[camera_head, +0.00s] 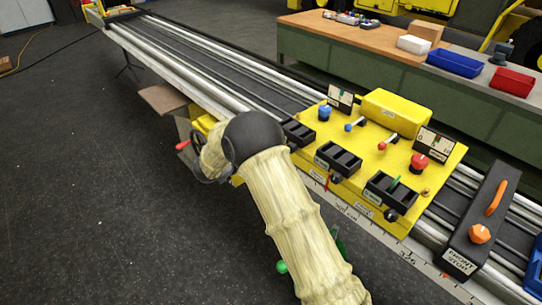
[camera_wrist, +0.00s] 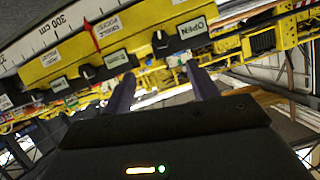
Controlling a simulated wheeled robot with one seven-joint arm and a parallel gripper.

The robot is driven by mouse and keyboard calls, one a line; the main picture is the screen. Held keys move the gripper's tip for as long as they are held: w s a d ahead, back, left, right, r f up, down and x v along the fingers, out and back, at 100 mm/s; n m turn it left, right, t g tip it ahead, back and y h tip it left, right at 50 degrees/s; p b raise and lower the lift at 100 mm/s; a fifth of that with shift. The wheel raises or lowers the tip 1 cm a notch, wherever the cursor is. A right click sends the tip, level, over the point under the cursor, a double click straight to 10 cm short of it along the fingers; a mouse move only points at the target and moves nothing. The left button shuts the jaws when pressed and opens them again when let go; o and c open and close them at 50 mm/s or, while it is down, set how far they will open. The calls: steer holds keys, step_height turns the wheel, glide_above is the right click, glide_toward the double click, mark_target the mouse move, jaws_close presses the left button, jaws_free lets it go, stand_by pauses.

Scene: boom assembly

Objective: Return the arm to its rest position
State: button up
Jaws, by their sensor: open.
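My arm, in a beige quilted sleeve with a black elbow, rises from the bottom centre of the head view and bends in front of the yellow control carriage (camera_head: 442,160). I cannot make out my fingers in the head view. In the wrist view, my gripper (camera_wrist: 162,88) shows two dark purple fingers spread apart with nothing between them.
The carriage sits on a long rail (camera_head: 215,62) with a scale. A black front stop (camera_head: 482,228) with orange handles stands to its right. A bench (camera_head: 300,27) with blue (camera_head: 454,63) and red (camera_head: 511,81) bins is behind. The dark floor at left is mostly clear.

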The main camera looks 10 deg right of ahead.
steer(key=shift+v, duration=0.95)
step_height(320, 180, up, 8)
steer(key=d+n+t+y, duration=0.3)
steer(key=n+y, duration=0.4)
steer(key=y, duration=0.2)
steer(key=s+d+f+n+g, duration=0.1)
steer(key=s+d+g, duration=0.3)
steer(key=s, duration=1.1)
steer(key=s+d+f+n+g+y, duration=0.1)
steer(key=s+d+g, duration=0.4)
steer(key=s, duration=1)
steer(key=f+n+p, duration=0.1)
steer(key=n, duration=0.1)
steer(key=shift+d+f+n+y, duration=0.15)
steer(key=shift+d+n+y, duration=0.15)
steer(key=shift+d+n, duration=0.1)
